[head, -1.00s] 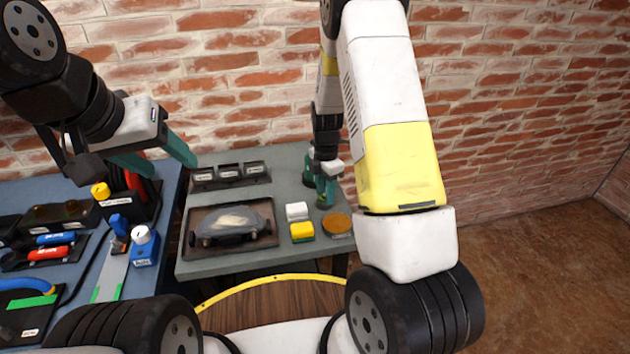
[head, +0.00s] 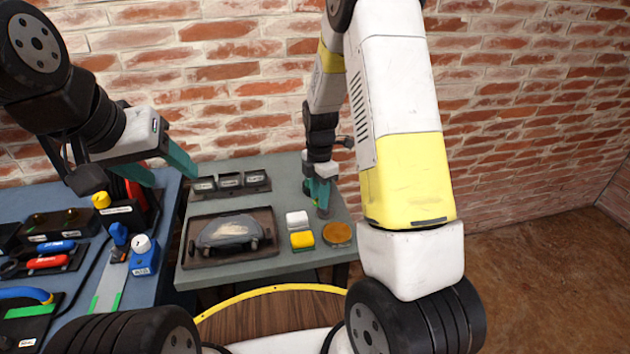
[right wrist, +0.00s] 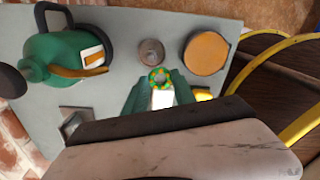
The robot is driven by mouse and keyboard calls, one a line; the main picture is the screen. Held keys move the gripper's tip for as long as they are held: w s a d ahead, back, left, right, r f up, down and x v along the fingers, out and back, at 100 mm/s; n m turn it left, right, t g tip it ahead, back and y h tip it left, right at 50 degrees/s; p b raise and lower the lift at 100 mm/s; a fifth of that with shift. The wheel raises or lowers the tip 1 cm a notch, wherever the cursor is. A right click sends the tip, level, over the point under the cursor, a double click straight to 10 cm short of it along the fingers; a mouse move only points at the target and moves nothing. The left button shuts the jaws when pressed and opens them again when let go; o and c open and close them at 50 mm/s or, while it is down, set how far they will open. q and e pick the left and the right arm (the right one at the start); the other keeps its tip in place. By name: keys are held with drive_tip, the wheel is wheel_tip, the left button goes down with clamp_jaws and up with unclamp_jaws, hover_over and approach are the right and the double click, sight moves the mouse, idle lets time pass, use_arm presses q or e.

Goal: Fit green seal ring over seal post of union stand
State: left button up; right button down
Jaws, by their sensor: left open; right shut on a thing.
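My right gripper (right wrist: 158,92) is shut on the green seal ring (right wrist: 159,79), which shows orange patches, at its fingertips. In the head view this gripper (head: 320,192) is over the far right part of the grey table. A round grey post (right wrist: 151,52), apparently the seal post of the union stand, is just beyond the ring in the right wrist view; the ring looks apart from it. Their height difference cannot be told. My left gripper (head: 160,168) is open and empty, above the gap between the blue and grey tables.
A green vessel with a black handle (right wrist: 52,55) stands near the post. A dark tray (head: 188,250) and a labelled rack (head: 230,182) are further left. A brick wall stands behind.

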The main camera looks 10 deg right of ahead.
drive_tip(key=s+a+r, duration=0.1)
drive_tip(key=s+a, duration=0.7)
drive_tip(key=a, duration=0.2)
drive_tip(key=shift+s, duration=0.25)
drive_tip(key=shift+r, duration=0.1)
